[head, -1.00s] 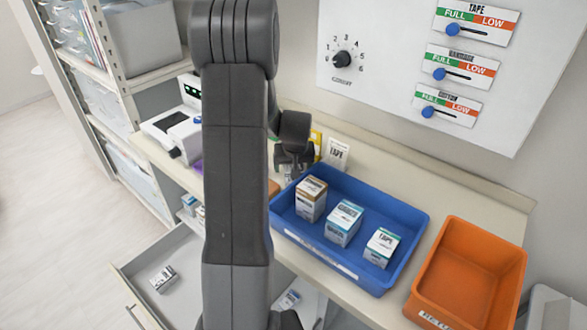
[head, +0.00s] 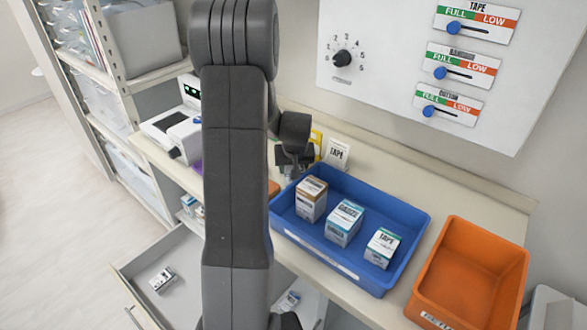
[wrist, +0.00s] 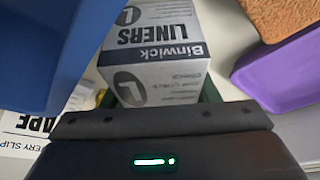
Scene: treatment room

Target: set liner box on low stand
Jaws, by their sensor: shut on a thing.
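The liner box (wrist: 155,62), white and grey with "LINERS" and "Binwick" printed on it, fills the upper middle of the wrist view. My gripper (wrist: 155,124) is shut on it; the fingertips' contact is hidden. In the head view my gripper (head: 290,158) is at the back of the counter, behind the blue tray's left end, partly hidden by my arm. The liner box cannot be made out there. A dark green edge (wrist: 210,91) shows beside and below the box; I cannot tell whether it is the low stand or whether the box touches it.
A blue tray (head: 395,262) holds several small boxes, with an orange bin (head: 475,262) to its right. A TAPE card (head: 337,153) stands behind the tray. A purple container (wrist: 270,77) is close on the right in the wrist view. An open drawer (head: 195,290) is below.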

